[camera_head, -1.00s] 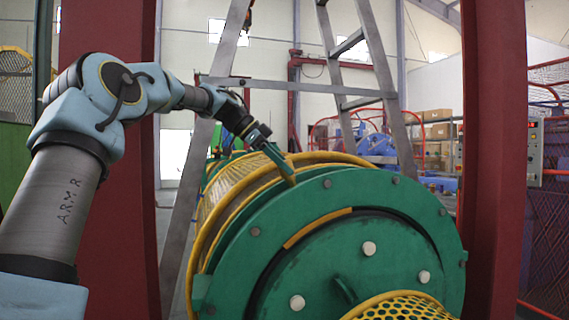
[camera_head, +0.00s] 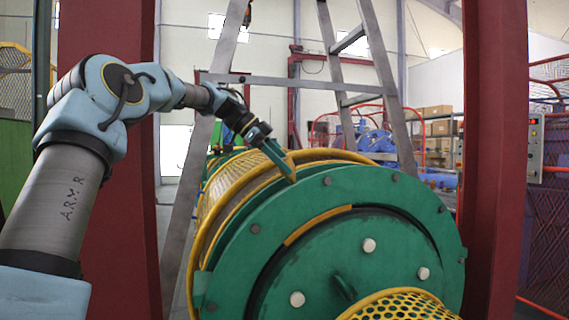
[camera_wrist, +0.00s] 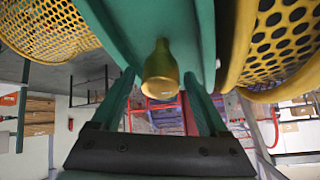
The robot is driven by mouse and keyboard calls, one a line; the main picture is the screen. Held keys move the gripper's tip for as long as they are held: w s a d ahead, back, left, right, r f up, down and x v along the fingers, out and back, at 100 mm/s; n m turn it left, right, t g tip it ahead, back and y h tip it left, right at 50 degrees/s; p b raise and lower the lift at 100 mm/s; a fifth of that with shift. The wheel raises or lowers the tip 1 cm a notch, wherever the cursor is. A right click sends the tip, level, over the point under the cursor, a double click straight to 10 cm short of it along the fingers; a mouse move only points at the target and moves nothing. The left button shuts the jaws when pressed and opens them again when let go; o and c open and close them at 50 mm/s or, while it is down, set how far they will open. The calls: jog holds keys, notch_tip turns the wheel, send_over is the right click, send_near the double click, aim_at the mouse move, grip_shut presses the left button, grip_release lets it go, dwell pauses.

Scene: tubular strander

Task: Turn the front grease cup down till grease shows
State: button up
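The front grease cup (camera_wrist: 160,75) is a small brass-yellow cup with a narrower neck, set against a green surface in the wrist view. My gripper (camera_wrist: 160,78) is open, with one green finger on each side of the cup. A gap shows between each fingertip and the cup. In the head view my gripper (camera_head: 281,164) reaches to the top edge of the green drum end (camera_head: 340,265). No grease can be made out in either view.
Yellow mesh guards lie close on both sides in the wrist view, left (camera_wrist: 45,28) and right (camera_wrist: 285,40). Dark red posts (camera_head: 492,150) flank the drum. A grey metal A-frame (camera_head: 375,70) rises behind it. A control box (camera_head: 535,150) is at the right.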

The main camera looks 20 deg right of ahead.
aim_at(285, 158)
jog(key=shift+r, duration=0.1)
notch_tip(285, 158, up, 10)
jog(key=shift+f+p, duration=0.1)
jog(key=shift+p, duration=1)
jog(key=shift+s, duration=0.1)
